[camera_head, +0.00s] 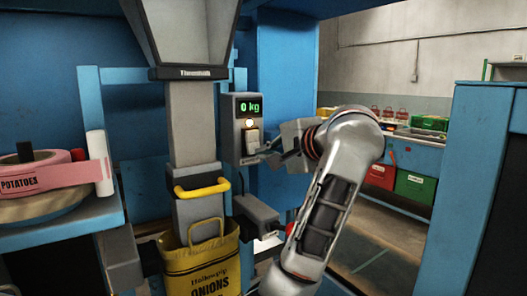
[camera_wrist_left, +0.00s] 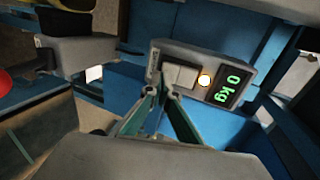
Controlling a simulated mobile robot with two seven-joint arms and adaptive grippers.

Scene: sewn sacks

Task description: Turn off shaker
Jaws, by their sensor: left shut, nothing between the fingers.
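The shaker's grey control box (camera_head: 239,112) has a green display (camera_head: 250,107) reading 0 kg, a lit amber lamp (camera_head: 249,123) and a pale rocker switch (camera_head: 252,141). The switch also shows in the left wrist view (camera_wrist_left: 180,76), beside the glowing lamp (camera_wrist_left: 204,81). My left gripper (camera_head: 265,152) is shut and empty, close to the lower part of the switch. In the left wrist view its fingertips (camera_wrist_left: 161,91) are right by the switch; I cannot tell whether they touch it. My right gripper is not in view.
A yellow onion sack (camera_head: 203,268) hangs under the grey chute (camera_head: 192,125), below a yellow bar (camera_head: 202,188). A grey box (camera_head: 256,209) sits below the control box. A pink label roll (camera_head: 40,178) is at left. Red and green crates (camera_head: 415,186) stand behind.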

